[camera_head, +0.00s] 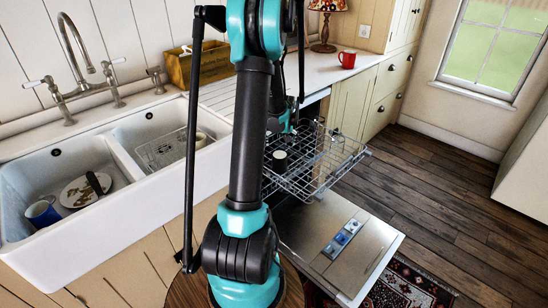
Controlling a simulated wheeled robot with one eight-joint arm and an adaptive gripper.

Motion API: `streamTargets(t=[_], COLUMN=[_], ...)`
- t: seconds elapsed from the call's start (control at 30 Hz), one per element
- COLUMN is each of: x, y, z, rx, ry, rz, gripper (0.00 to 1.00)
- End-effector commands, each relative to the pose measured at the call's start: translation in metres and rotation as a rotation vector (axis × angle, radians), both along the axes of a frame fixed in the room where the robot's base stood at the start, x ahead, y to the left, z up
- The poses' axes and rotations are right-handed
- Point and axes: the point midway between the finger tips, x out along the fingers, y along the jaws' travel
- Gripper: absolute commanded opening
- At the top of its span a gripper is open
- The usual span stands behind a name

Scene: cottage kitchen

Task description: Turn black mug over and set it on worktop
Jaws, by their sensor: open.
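A small black mug (279,162) stands in the pulled-out upper wire rack (322,165) of the dishwasher. A pale round top shows on it; I cannot tell whether that is its base or its mouth. My gripper (283,131) is just above and behind the mug, partly hidden by my own arm. It is open and appears apart from the mug. The white worktop (325,68) runs along the wall beyond the rack, with bare room on it.
A red mug (347,59) and a lamp (327,22) stand on the worktop, with a wooden crate (200,65) farther left. The double sink (140,165) holds a blue mug (43,212), a dirty plate (82,192) and a wire rack. The dishwasher door (335,250) lies open low down.

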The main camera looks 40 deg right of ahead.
Motion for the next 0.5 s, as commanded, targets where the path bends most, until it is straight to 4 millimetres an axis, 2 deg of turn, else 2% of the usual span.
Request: streamTargets(t=[0.17,0.5], x=[0.004,0.020], y=[-0.004,-0.016], z=[-0.013,-0.061], rx=[0.000,0.000], ry=[0.000,0.000], rz=[-0.001,-0.001], gripper=[0.89,0.89])
